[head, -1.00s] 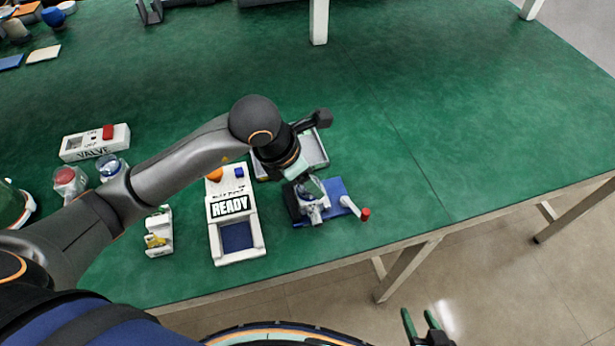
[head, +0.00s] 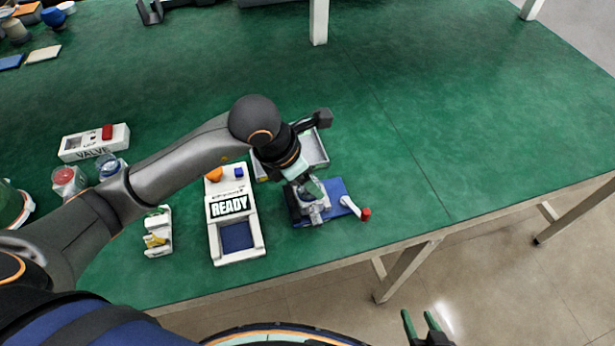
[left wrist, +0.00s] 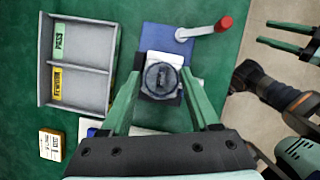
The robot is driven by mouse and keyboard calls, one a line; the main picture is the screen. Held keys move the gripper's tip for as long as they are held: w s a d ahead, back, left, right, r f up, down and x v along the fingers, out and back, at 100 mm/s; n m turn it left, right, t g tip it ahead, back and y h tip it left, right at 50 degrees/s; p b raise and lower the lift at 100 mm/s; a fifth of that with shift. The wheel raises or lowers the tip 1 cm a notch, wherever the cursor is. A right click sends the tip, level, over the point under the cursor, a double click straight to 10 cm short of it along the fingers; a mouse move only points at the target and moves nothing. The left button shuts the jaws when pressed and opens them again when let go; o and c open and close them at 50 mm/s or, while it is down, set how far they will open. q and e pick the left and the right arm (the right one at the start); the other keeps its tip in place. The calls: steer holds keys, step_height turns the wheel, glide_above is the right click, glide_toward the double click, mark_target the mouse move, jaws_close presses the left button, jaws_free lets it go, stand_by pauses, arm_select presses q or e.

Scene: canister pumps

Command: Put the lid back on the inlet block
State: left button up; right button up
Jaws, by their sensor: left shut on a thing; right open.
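The dark round lid (left wrist: 161,78) with a raised bar shows between my left gripper's green fingers (left wrist: 161,82) in the left wrist view. The left gripper is shut on it, directly over the white inlet block (left wrist: 163,60). Whether the lid is seated or slightly above the block, I cannot tell. In the head view the left gripper (head: 308,188) covers most of the lid, over the blue base (head: 334,190) of the pump. My right gripper (head: 421,322) is open and empty, beyond the table's front edge.
A crank with a red knob (head: 365,214) stands at the pump's right. A grey divided tray (left wrist: 76,62) marked PASS and REWORK is behind it. The READY station (head: 238,250) is left of the pump. The table's right side is clear.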

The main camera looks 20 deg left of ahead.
arm_select(q)
steer(key=o, duration=1.4)
steer(key=shift+o, duration=0.2)
steer(key=shift+r, duration=0.1)
steer(key=shift+r+p, duration=2.4)
steer(key=shift+r, duration=1.05)
steer(key=shift+c, duration=0.2)
jaws_close()
